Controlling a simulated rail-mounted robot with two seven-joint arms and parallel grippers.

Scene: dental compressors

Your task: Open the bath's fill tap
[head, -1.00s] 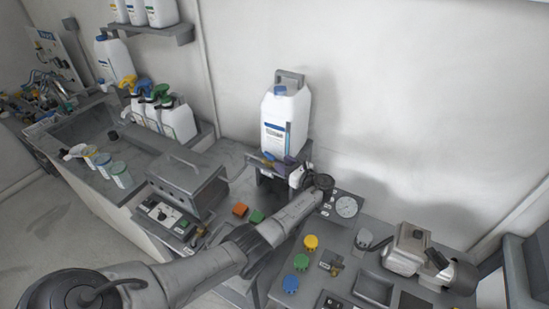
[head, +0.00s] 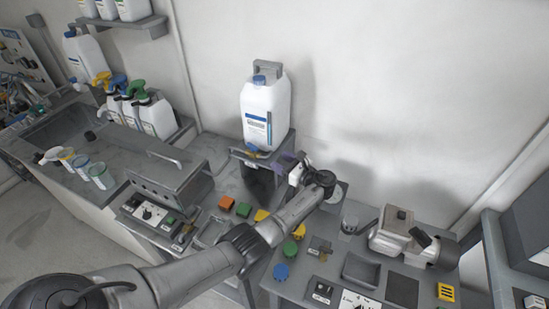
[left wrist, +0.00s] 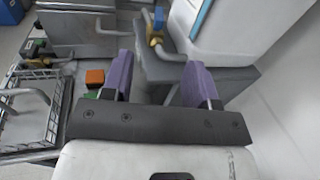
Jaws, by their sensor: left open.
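A white canister (head: 266,112) with a blue cap stands on a grey stand by the wall. A small tap (head: 254,149) with blue and yellow parts sits low on its front; the left wrist view shows this tap (left wrist: 157,28) ahead, with a grey pipe beside it. The grey bath (head: 165,190) with a handled lid stands left of the stand. My left gripper (head: 284,162) is close to the canister's lower right, beside the tap and apart from it. Its purple fingers (left wrist: 160,82) are spread with nothing between them. My right gripper is not seen.
Orange (head: 226,202) and green blocks lie between bath and stand. Yellow, green and blue knobs line the right bench, near a grey metal device (head: 405,238). A wire basket (left wrist: 30,112) shows at the left in the wrist view. Spray bottles (head: 155,115) stand behind the bath.

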